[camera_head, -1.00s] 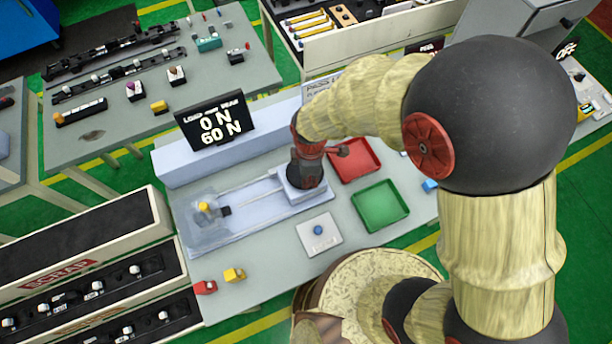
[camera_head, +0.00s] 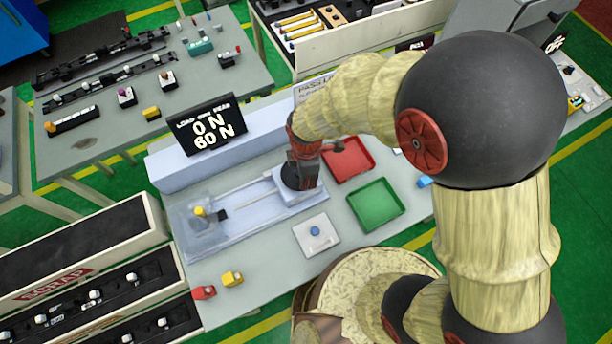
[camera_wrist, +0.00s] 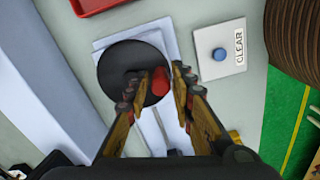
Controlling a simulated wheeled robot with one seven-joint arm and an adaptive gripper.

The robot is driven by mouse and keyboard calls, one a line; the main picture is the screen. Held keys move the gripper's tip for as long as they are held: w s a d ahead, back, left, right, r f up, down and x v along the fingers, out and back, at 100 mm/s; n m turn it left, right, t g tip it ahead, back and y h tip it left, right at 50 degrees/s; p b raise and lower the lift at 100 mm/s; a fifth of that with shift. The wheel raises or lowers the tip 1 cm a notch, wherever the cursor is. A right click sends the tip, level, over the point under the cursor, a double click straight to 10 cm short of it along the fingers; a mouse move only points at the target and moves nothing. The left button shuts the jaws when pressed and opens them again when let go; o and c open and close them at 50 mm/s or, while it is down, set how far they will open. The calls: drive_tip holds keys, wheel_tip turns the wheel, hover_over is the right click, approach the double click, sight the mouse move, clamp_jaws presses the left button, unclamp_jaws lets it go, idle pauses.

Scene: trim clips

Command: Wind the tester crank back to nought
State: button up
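The tester's crank is a black disc (camera_wrist: 128,72) with a red knob (camera_wrist: 181,88) near its rim in the wrist view. It sits on a pale block (camera_head: 312,198) at the right end of the tester rail in the head view. My gripper (camera_wrist: 172,82) points down over the disc, its fingers on both sides of the red knob and close against it. In the head view my gripper (camera_head: 303,178) partly hides the crank, and the knob cannot be made out. The black display (camera_head: 207,124) reads 0 N above 60 N.
A white plate with a blue CLEAR button (camera_wrist: 219,54) lies beside the crank. A red tray (camera_head: 349,160) and a green tray (camera_head: 377,204) stand to the right. A yellow clip (camera_head: 232,279) and a red clip (camera_head: 204,292) lie near the front edge.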

drive_tip(key=shift+o, duration=1.2)
wheel_tip(320, 180, up, 12)
drive_tip(key=s+d+r+m+t+b, duration=0.2)
drive_tip(key=d+m+b, duration=0.2)
drive_tip(key=d+m, duration=0.3)
drive_tip(key=s+d+r+m+t+b, duration=0.1)
drive_tip(key=s+d+m+b, duration=0.1)
drive_tip(key=d+m+b, duration=0.3)
drive_tip(key=s+d+r+m+t+b, duration=0.2)
drive_tip(key=s+d+m+b, duration=0.1)
drive_tip(key=d+m, duration=0.6)
drive_tip(key=shift+d+r+t+b, duration=0.3)
drive_tip(key=shift+d+b, duration=0.35)
drive_tip(key=shift+b, duration=0.2)
